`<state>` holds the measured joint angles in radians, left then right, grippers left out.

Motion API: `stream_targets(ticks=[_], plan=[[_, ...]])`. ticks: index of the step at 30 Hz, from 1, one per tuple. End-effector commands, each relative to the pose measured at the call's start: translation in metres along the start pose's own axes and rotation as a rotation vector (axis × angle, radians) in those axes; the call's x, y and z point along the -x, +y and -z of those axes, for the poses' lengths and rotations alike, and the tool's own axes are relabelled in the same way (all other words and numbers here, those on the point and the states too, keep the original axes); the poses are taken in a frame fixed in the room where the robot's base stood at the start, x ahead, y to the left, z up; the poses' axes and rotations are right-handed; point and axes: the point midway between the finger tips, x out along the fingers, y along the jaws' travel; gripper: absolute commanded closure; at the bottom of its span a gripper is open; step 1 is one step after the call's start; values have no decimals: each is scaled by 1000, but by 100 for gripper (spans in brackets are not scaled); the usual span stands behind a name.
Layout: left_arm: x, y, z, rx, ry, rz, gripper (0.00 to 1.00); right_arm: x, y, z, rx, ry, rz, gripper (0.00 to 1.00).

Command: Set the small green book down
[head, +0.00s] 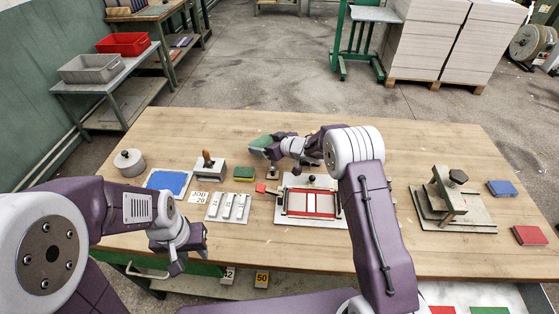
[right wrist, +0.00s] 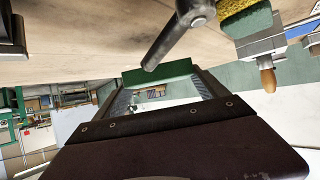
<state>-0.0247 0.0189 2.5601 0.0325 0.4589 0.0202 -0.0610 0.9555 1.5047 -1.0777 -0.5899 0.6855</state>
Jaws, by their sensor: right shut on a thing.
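The small green book (head: 260,142) is at the tip of my right gripper (head: 273,147), over the back middle of the table. My right gripper is shut on it. In the right wrist view the green book (right wrist: 157,73) spans between the fingertips; only a narrow strip of it shows. In the head view the fingers are partly hidden by the wrist, and I cannot tell whether the book touches the table. My left gripper (head: 180,264) hangs by the table's front left edge, away from the book. Its fingers are too unclear to tell open from shut.
A green and yellow block (head: 244,174), a wooden-handled stamp (head: 208,163), a blue pad (head: 167,182) and a round pot (head: 129,161) stand left. A red-and-white frame (head: 310,203) lies mid-table. A press (head: 452,200) and blue (head: 502,188) and red books (head: 529,235) are right. The back right is clear.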

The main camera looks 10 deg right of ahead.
Motion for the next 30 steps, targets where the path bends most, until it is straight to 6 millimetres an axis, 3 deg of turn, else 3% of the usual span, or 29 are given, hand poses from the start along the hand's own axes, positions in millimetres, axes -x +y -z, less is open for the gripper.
stream_targets(ticks=[7, 13, 24, 25, 26, 30], plan=[[-3, 0, 0, 0, 0, 0, 64, -7, 0, -12, 0, 2, 1, 59], [-10, 0, -1, 0, 0, 0, 64, -22, 0, -40, 1, 1, 0, 59], [-12, 0, -1, 0, 0, 0, 64, -24, 0, -43, 1, 2, 0, 59], [-11, 0, -1, 0, 0, 0, 64, -24, 0, -42, 1, 2, 0, 9], [-11, 0, -1, 0, 0, 0, 64, -24, 0, -42, 1, 2, 0, 1], [-11, 0, -1, 0, 0, 0, 64, -23, 0, -42, 1, 2, 0, 0]])
